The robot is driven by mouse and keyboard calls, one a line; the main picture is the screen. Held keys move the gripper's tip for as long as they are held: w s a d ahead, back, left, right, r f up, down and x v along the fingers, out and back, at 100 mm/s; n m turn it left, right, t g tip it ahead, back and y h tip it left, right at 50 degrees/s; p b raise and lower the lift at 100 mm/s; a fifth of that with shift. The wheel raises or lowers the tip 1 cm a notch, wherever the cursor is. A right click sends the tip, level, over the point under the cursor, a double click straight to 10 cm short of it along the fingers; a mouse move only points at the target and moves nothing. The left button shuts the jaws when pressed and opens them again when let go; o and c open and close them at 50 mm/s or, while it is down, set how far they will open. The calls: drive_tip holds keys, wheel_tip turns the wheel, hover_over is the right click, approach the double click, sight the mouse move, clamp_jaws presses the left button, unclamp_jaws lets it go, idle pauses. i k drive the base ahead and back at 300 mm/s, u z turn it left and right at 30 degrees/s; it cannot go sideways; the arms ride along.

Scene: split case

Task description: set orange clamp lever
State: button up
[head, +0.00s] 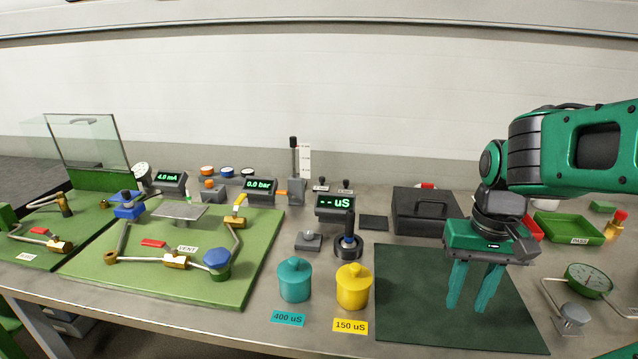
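A small orange lever (281,193) sticks out to the left from a grey clamp block (297,192) at the back middle of the bench. The block stands at the foot of an upright post with a black top and a white scale (305,160). The lever lies about level and is small in view. My gripper (468,309) is far to the right and nearer, above a dark green mat (400,310). It points down, its teal fingers are apart, and nothing shows between them.
A 0.0 bar display (260,190) stands just left of the lever. A uS display (335,206) stands in front to the right. Teal (295,280) and yellow (353,288) pots stand at the front. A black case (424,212) stands behind the mat.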

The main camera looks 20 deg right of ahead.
sight(278, 191)
drive_tip(key=u, duration=0.6)
drive_tip(key=k, duration=1.25)
drive_tip(key=u, duration=0.8)
drive_tip(key=i, duration=1.8)
drive_tip(key=z, duration=0.8)
drive_tip(key=i, duration=0.55)
drive_tip(key=z, duration=0.35)
